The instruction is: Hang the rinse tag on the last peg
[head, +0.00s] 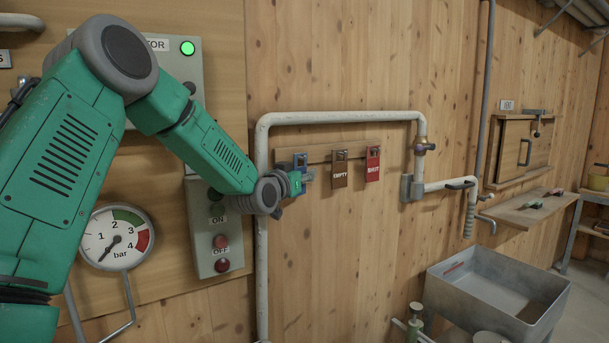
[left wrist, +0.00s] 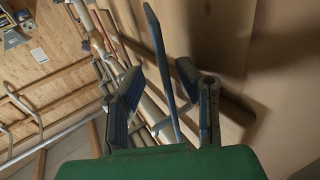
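A blue tag (head: 300,160) hangs at the left end of the peg rail; its lower part and any lettering are hidden by my gripper. A brown tag marked EMPTY (head: 340,171) and a red tag marked SHUT (head: 372,164) hang to its right. My left gripper (head: 307,175) is at the blue tag. In the left wrist view, the blue tag (left wrist: 160,62) shows edge-on between the two fingers of my left gripper (left wrist: 160,78), with visible gaps on both sides. The fingers look open around it. My right gripper is out of view.
A wooden peg rail (head: 322,156) is on the plank wall. A pale pipe (head: 340,117) runs above it and down its left side. A grey switch box (head: 216,238) stands left of the pipe. A grey trough (head: 498,290) is at lower right.

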